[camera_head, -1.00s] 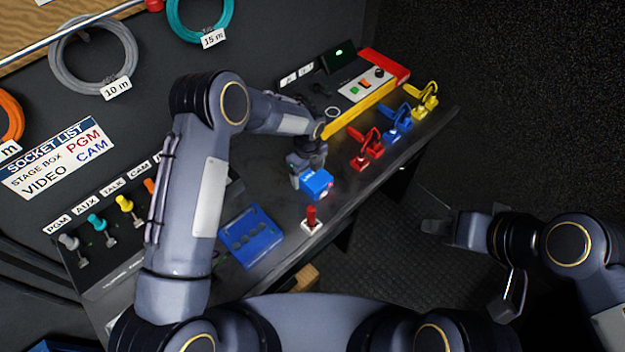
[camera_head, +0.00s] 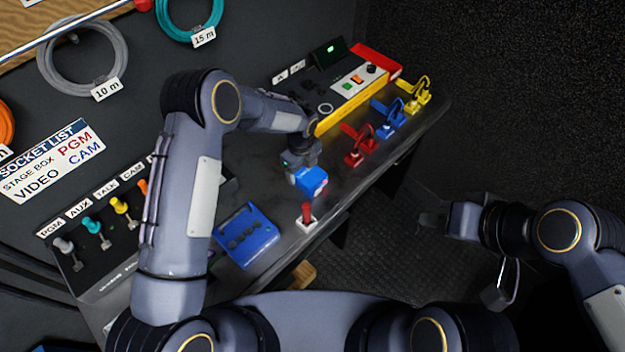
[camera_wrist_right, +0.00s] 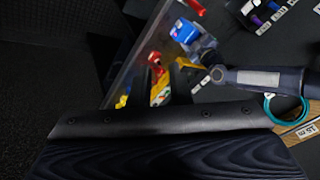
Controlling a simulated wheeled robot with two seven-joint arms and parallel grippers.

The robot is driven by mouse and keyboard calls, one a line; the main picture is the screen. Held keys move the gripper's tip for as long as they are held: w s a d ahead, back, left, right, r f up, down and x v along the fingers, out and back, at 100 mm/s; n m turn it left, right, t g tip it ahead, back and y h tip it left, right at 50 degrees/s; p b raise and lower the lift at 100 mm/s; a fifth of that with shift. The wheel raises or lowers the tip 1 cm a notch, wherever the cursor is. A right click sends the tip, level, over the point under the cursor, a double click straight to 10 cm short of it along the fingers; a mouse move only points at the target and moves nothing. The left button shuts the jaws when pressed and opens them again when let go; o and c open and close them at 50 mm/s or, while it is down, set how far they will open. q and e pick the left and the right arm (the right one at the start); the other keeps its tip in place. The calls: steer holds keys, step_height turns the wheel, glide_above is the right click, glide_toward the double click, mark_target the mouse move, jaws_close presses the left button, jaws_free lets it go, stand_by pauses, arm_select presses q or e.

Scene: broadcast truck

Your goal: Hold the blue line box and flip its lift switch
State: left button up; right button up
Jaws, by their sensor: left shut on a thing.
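My left gripper (camera_head: 303,166) is shut on a small blue box (camera_head: 313,181), which I take for the line box, at the front part of the dark bench. The box also shows in the right wrist view (camera_wrist_right: 185,32), with the left arm beside it. Its lift switch is too small to make out for certain. A red lever on a white base (camera_head: 307,222) stands just in front of the box, apart from it.
A blue panel with dark round holes (camera_head: 247,237) lies left of the lever. Red (camera_head: 357,148), blue (camera_head: 388,121) and yellow (camera_head: 418,97) clamp-like pieces line the bench's right edge. A yellow-sided control unit (camera_head: 350,107) stands behind them. Floor right of the bench is clear.

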mark_target(318, 192)
steer(key=shift+m+g+y, duration=0.3)
steer(key=shift+m+y, duration=0.1)
steer(key=shift+y, duration=0.3)
steer(key=w+a, duration=0.2)
steer(key=w, duration=0.1)
steer(key=w+a+f, duration=0.1)
steer(key=shift+w, duration=0.35)
jaws_close()
steer(key=w+a+f+m+h, duration=0.1)
steer(key=w+a+f+m, duration=0.2)
steer(key=f, duration=0.6)
steer(key=w+a+f+m+g, duration=0.1)
steer(key=w+a+f+m, duration=0.2)
steer(key=w+f, duration=0.4)
step_height(318, 192, down, 2)
steer(key=shift+w+a+f+g+h, duration=0.2)
steer(key=shift+w+a+g+h, duration=0.15)
steer(key=shift+a, duration=0.45)
steer(key=shift+f, duration=0.1)
steer(key=x, duration=0.9)
steer(key=shift+f, duration=0.15)
steer(key=shift+w+a, duration=1.55)
